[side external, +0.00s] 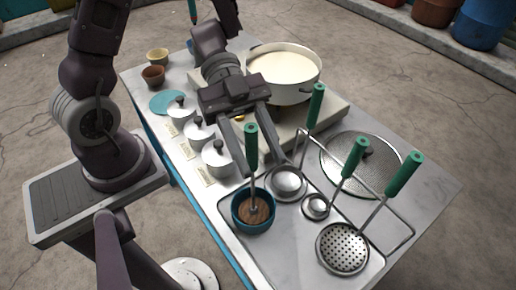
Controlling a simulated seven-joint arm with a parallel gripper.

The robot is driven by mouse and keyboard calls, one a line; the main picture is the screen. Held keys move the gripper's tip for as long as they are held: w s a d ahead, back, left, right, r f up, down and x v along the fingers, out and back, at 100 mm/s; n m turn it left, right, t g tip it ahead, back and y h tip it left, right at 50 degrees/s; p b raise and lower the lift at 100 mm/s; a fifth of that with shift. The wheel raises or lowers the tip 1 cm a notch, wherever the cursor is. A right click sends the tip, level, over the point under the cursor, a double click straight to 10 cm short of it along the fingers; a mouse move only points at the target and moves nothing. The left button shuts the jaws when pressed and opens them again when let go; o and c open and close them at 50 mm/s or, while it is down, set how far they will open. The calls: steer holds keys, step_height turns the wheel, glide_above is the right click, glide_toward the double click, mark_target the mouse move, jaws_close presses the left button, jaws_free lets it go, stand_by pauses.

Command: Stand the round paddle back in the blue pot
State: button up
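The paddle's green handle (252,147) stands upright above the blue pot (239,222), with its metal rod running down into the pot. A round brown wooden-looking surface (263,206) fills the inside of the pot around the rod's foot; I cannot tell if it is the paddle's head or the pot's contents. My gripper (264,168) is open, with its fingers spread and pointing down. In this view the handle shows between the fingers, with no finger closed on it. Whether it lies between them in depth is unclear.
A metal tray (290,246) holds the blue pot, ladles (288,182) and a perforated skimmer (343,249) with green handles rising. Lidded white pots (218,160) line the left. A large milk pan (293,92) stands behind, and a round mesh cover (345,180) lies to the right.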

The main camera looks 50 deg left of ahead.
steer(key=v, duration=0.7)
stand_by(0.5)
